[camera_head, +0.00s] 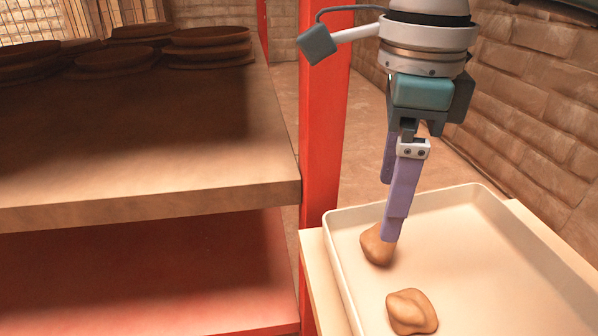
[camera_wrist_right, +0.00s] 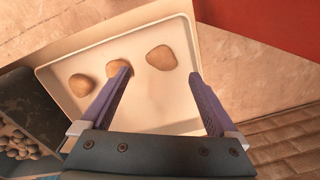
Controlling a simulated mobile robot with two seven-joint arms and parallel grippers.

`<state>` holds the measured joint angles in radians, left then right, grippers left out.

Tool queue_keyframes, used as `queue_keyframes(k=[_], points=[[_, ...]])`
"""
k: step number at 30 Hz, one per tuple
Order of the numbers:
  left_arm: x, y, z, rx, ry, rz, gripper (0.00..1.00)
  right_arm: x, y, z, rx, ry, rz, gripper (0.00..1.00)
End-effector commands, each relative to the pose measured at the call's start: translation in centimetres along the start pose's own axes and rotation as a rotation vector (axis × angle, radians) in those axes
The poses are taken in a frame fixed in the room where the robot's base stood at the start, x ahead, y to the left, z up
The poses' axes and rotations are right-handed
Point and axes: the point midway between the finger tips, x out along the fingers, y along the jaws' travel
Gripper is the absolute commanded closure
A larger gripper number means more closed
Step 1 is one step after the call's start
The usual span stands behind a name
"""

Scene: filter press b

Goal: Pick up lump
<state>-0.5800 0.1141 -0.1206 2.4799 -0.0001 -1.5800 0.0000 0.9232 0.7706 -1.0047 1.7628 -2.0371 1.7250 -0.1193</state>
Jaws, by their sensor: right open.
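Brown lumps lie in a cream tray (camera_head: 480,262). In the head view one lump (camera_head: 376,247) sits near the tray's left wall, partly hidden by my right gripper (camera_head: 389,211). Another lump (camera_head: 411,311) lies nearer the front. The right wrist view shows three lumps: one at the left (camera_wrist_right: 81,86), one partly behind the left finger (camera_wrist_right: 117,66), and one (camera_wrist_right: 161,57) in line with the gap between the fingers. My right gripper also shows there (camera_wrist_right: 160,74), with its purple fingers apart and nothing between them. Contact with a lump cannot be told. My left gripper is not in view.
A red post (camera_head: 325,120) stands just left of the tray. Left of it is a wooden shelf (camera_head: 150,190) with several brown dishes (camera_head: 208,45). A brick wall (camera_head: 530,75) runs along the right. The tray's right part is clear.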

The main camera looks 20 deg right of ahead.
Motion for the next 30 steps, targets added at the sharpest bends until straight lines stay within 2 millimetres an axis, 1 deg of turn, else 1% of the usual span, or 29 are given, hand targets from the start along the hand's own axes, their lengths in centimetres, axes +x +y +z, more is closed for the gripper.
queue_keyframes(k=[1,3,8,11,15,17,19,25,30], points=[[0.6,0.0,0.2,0.0,0.001,0.0,0.5,1.2,0.1,0.0,0.0,0.001,0.002,0.05],[1.0,0.0,0.3,-0.001,0.001,-0.001,0.5,2.3,0.1,0.0,-0.002,0.001,0.004,0.05],[1.6,0.0,0.5,0.0,0.001,-0.001,0.5,3.7,0.0,-0.1,-0.001,-0.001,0.002,0.05],[2.3,0.0,0.7,0.0,0.001,-0.001,0.5,5.0,0.0,-0.2,-0.001,-0.002,0.004,0.05],[3.5,0.0,1.1,0.002,0.0,-0.003,0.5,7.4,-0.2,-0.4,-0.001,-0.001,0.005,0.05],[3.8,0.0,1.2,0.003,0.0,-0.004,0.5,8.1,-0.2,-0.3,-0.001,-0.002,0.005,0.05],[3.8,-0.1,1.3,0.005,0.0,-0.005,0.5,8.3,-0.2,-0.3,-0.002,-0.002,0.004,0.05],[3.7,-0.2,1.2,0.009,-0.001,-0.008,0.5,8.2,-0.2,-0.3,-0.003,-0.003,0.003,0.06],[3.7,-0.2,1.2,0.009,-0.001,-0.008,0.5,8.2,-0.2,-0.3,-0.002,-0.003,0.003,0.25]])
